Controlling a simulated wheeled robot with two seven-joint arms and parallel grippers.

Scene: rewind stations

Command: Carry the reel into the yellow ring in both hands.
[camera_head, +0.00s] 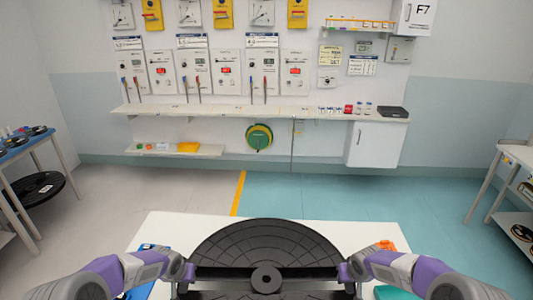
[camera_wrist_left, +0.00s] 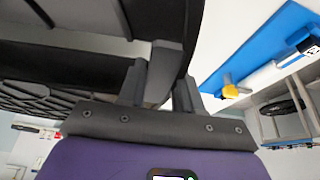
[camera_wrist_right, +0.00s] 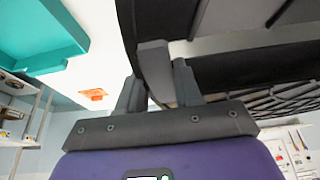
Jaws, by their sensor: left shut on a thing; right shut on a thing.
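The reel (camera_head: 265,240) is a large black disc with a ribbed face and a round hub, at the bottom middle of the head view. My left gripper (camera_head: 181,280) is shut on its left side and my right gripper (camera_head: 348,278) is shut on its right side. In the left wrist view the dark reel (camera_wrist_left: 85,65) fills the upper left, with the gripper fingers against its edge. In the right wrist view the reel (camera_wrist_right: 225,75) fills the upper right, also between the fingers. The reel hides part of the white table. I cannot make out a yellow ring in any view.
A white table (camera_head: 165,230) lies under and beyond the reel. It carries an orange item (camera_head: 386,245) and a teal tray (camera_wrist_right: 40,35) on the right. A yellow floor line (camera_head: 238,195) runs beyond it across open floor. Benches stand far left and right; a wall shelf (camera_head: 225,111) is ahead.

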